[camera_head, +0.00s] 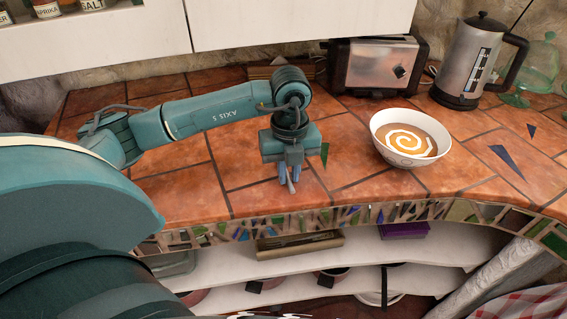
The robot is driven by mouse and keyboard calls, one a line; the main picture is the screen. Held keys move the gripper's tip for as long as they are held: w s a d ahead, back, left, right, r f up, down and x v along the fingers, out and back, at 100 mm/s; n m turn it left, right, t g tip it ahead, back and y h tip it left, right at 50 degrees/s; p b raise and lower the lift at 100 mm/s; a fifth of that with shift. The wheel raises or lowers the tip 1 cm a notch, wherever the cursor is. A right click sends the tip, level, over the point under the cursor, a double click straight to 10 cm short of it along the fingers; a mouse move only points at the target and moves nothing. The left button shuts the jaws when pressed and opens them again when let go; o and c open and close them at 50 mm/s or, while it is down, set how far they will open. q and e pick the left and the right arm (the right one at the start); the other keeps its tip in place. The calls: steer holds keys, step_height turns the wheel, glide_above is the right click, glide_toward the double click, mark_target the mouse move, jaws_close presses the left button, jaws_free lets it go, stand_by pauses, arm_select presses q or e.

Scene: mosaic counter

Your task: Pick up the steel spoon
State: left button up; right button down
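My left gripper (289,179) points down at the front part of the tiled counter, its blue fingertips close to the surface. A thin grey metallic piece, apparently the steel spoon (291,187), shows between and just below the fingers. Most of it is hidden by the gripper. I cannot tell whether the fingers are closed on it or only stand on either side of it. My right gripper is not in view.
A white bowl (378,125) of orange soup with a cream swirl stands to the right. A toaster (372,68) and a steel kettle (466,62) stand behind. The counter's mosaic edge (330,219) is just in front, with shelves (400,250) below.

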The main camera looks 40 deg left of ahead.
arm_select(q)
jaws_close()
steer(key=shift+r, duration=0.1)
